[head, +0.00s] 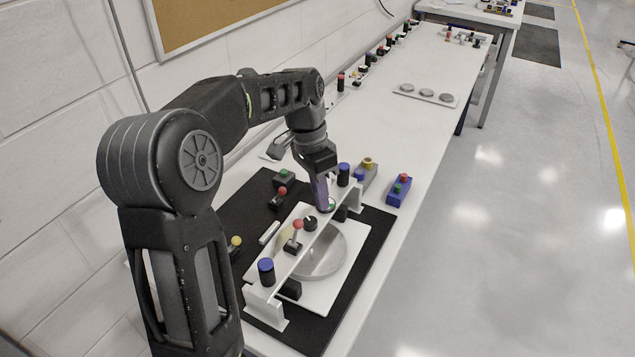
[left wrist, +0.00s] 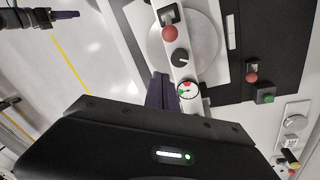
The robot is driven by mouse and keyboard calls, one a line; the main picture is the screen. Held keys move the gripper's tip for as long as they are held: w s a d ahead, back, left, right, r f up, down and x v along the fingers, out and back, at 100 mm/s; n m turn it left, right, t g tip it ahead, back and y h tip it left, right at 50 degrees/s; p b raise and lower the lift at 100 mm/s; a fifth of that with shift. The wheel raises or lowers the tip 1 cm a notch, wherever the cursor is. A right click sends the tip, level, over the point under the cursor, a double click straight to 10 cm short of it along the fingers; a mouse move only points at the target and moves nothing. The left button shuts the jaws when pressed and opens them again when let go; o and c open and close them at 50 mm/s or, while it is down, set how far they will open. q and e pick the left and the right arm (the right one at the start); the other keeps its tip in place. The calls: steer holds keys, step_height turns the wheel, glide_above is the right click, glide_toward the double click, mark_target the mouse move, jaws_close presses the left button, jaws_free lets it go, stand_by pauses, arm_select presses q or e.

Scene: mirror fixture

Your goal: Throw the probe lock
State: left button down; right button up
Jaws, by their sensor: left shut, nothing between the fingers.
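The mirror fixture is a white plate with a round silver disc (head: 322,262) under a white bridge (head: 302,268). On the bridge are a red-ball lever (head: 297,226), a black knob (head: 310,223) and a small dial, clear in the left wrist view (left wrist: 188,90). Blue-capped posts (head: 266,271) (head: 344,174) stand at both bridge ends. No label shows which control is the probe lock. My left gripper (head: 325,206) is shut and empty, pointing down at the dial beside the knob; contact is unclear. What seems my right gripper (left wrist: 66,15) is far off in the wrist view.
A blue button box (head: 398,190) stands right of the mat. The white table (head: 385,135) beyond has a wide clear stretch.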

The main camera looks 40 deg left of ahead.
mark_target(296, 232)
arm_select(q)
steer(key=s+f+p, duration=0.1)
steer(key=s+a+f, duration=0.1)
steer(key=s, duration=0.1)
steer(key=shift+f+p, duration=0.3)
steer(key=shift+p, duration=0.05)
steer(key=shift+s+a, duration=0.1)
steer(key=shift+s, duration=0.1)
arm_select(e)
steer(key=shift+s+d+r, duration=0.1)
steer(key=shift+s+r, duration=0.05)
steer(key=shift+r, duration=0.7)
steer(key=shift+f, duration=0.1)
arm_select(q)
steer(key=shift+f, duration=0.1)
steer(key=shift+s+t+b, duration=0.25)
steer(key=shift+t+b, duration=0.05)
steer(key=shift+b, duration=0.3)
arm_select(e)
steer(key=shift+s+f, duration=0.25)
steer(key=shift+f, duration=0.3)
arm_select(q)
steer(key=shift+r+b, duration=0.2)
steer(key=shift+b, duration=0.15)
arm_select(e)
steer(key=shift+f, duration=0.2)
